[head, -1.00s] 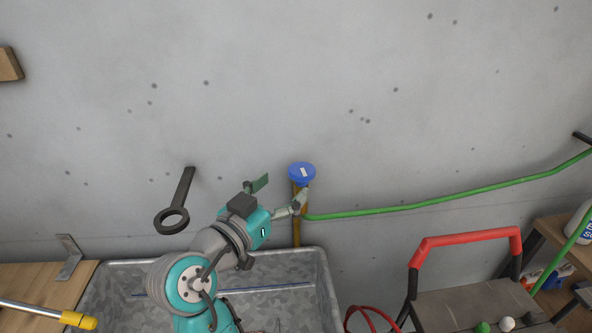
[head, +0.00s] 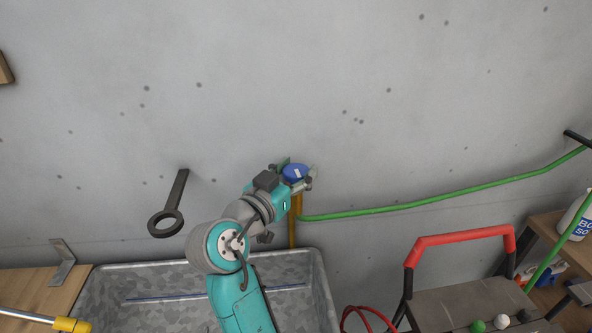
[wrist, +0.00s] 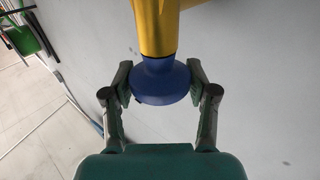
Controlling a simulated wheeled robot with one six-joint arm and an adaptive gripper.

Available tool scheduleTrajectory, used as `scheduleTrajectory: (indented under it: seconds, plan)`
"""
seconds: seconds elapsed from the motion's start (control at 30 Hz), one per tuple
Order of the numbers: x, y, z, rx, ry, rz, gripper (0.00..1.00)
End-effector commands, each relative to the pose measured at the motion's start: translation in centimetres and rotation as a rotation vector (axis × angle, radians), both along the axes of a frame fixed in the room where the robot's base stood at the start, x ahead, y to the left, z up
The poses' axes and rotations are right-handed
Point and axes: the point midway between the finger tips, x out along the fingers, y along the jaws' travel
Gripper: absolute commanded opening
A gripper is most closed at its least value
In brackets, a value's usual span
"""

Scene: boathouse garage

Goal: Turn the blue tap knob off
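The blue tap knob (head: 295,172) is on top of a yellow-brown pipe (head: 295,225) by the concrete wall. My gripper (head: 296,171) is at the knob, with one finger on each side of it. The wrist view shows the round knob (wrist: 160,84) between the two finger pads of my gripper (wrist: 160,83), with the yellow pipe (wrist: 156,28) beyond it. The pads are very close to the knob's sides. I cannot tell if they press on it. In the head view my gripper partly hides the knob's edges.
A green hose (head: 440,201) runs right from the pipe along the wall. A galvanized tub (head: 318,275) stands below. A black ring-ended bracket (head: 168,218) sticks out at left. A red-handled cart (head: 462,238) stands at right. The wall above is clear.

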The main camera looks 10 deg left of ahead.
Motion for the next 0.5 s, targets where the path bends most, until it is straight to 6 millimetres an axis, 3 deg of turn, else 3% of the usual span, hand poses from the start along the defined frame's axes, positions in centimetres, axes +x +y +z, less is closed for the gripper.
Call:
scheduleTrajectory:
  seconds: [0.03,0.1,0.5]
  plan:
    - [-0.01,0.0,0.01,0.0,0.0,0.0,0.36]
    - [-0.01,0.0,0.01,0.0,0.0,0.0,0.22]
    - [0.1,0.04,0.01,-0.001,0.001,-0.117,0.22]
